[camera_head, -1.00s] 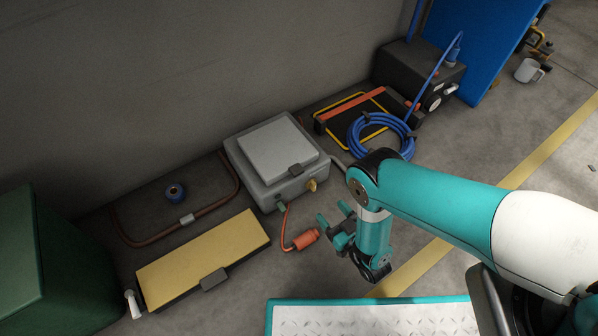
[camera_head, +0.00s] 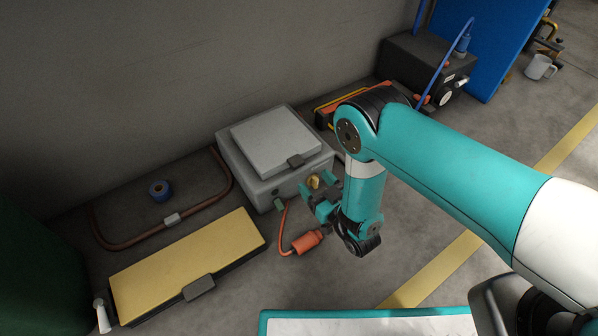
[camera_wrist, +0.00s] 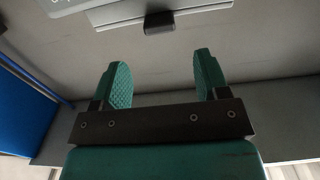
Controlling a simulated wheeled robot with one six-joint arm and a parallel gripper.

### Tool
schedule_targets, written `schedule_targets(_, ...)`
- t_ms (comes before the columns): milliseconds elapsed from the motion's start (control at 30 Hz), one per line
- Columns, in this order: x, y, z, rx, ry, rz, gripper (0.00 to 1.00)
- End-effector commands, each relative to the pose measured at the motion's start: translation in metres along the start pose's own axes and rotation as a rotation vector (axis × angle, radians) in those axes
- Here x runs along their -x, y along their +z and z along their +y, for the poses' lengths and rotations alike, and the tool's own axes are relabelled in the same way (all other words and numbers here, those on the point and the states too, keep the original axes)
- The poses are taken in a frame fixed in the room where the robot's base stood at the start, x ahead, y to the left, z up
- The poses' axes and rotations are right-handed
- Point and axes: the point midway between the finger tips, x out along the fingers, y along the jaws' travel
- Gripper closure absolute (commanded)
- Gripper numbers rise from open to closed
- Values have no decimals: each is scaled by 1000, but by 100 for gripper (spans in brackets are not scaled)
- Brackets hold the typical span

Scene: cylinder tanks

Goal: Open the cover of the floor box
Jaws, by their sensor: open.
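The grey floor box (camera_head: 262,188) stands against the wall in the head view. Its light grey cover (camera_head: 272,140) lies shut on top, with a dark latch (camera_head: 295,160) at the front edge. My gripper (camera_head: 317,186) is open and empty, low in front of the box by its brass-coloured fitting. In the wrist view, my two green fingers (camera_wrist: 163,78) are spread apart with nothing between them. The latch (camera_wrist: 159,22) and the cover's pale edge (camera_wrist: 105,14) show beyond them at the top. The fingers look apart from the latch.
A yellow-topped low case (camera_head: 187,266) lies left of the box. An orange plug (camera_head: 307,241) on a cord lies in front. A black machine (camera_head: 425,68) and blue panel (camera_head: 490,50) stand right.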

Motion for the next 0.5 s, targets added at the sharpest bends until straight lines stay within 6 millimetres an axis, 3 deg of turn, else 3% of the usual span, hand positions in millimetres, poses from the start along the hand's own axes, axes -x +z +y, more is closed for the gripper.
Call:
schedule_targets(200,-48,5,0,1,0,3,32)
schedule_targets(500,-79,1,0,-1,0,0,32)
